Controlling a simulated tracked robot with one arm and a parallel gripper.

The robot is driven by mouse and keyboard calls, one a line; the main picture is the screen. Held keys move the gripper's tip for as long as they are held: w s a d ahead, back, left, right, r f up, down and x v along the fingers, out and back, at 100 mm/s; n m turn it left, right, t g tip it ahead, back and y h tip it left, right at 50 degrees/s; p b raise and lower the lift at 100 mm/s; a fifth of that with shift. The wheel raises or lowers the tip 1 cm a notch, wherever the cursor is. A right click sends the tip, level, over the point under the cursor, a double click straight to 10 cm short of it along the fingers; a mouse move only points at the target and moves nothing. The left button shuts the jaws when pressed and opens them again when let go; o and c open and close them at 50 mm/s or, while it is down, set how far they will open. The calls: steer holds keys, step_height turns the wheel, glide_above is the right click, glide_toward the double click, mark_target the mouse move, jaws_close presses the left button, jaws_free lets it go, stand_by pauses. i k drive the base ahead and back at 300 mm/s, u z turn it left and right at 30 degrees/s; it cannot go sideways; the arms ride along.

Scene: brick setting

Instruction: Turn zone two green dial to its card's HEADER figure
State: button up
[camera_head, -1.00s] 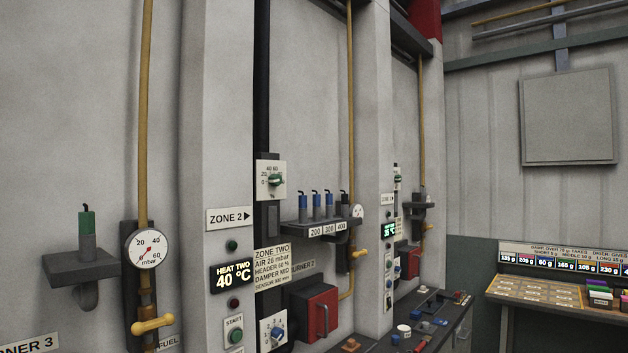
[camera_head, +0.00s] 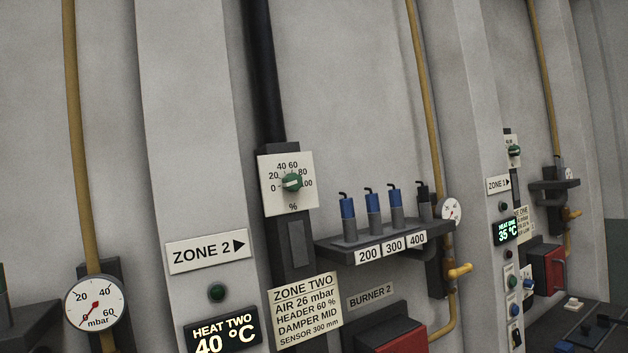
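My gripper is not in view.
A shelf (camera_head: 372,247) with blue-topped sensors marked 200, 300, 400 juts out right of the dial. A red burner box (camera_head: 405,343) is below. The HEAT TWO display (camera_head: 222,333) reads 40 °C. Another green dial (camera_head: 514,150) is at zone 1, farther right.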

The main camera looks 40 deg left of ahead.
mark_target(292, 182)
steer(key=u, duration=0.4)
steer(key=i, duration=1)
steer(key=u, duration=0.6)
